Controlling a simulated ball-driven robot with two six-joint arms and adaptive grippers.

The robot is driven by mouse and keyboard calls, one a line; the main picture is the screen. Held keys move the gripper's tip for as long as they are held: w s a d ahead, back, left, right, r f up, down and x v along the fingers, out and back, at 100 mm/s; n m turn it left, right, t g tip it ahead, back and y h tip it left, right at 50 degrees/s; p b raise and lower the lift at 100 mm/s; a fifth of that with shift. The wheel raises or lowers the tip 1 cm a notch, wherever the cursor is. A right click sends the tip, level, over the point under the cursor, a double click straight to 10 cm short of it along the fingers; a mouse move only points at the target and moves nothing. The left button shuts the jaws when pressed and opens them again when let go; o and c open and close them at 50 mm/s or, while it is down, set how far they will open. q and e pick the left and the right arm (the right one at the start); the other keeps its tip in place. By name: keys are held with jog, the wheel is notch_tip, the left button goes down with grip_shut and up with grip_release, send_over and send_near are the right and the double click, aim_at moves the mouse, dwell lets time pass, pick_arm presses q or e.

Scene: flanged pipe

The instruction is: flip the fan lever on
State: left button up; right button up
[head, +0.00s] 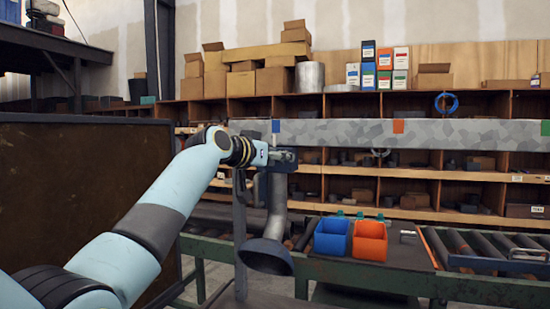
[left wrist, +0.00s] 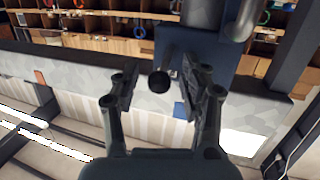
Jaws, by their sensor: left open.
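A lever with a round dark knob (left wrist: 159,83) shows in the left wrist view, its short stem rising in the picture toward a dark blue box (left wrist: 196,52). My left gripper (left wrist: 158,72) is open, with the knob between its two fingers in that view. A gap shows on each side of the knob; I cannot tell its depth relative to the fingertips. In the head view my left gripper (head: 286,157) is at the top of the upright with the flanged pipe (head: 276,214). The lever cannot be made out there. My right gripper is not in view.
The pipe's wide round flange (head: 265,256) hangs below the gripper. A blue bin (head: 331,237) and an orange bin (head: 369,241) stand on the green-framed bench to the right. A brown panel (head: 70,200) fills the left side. A long grey duct (head: 440,133) runs behind, before shelves.

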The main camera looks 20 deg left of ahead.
pick_arm(q)
jog(key=v, duration=1.2)
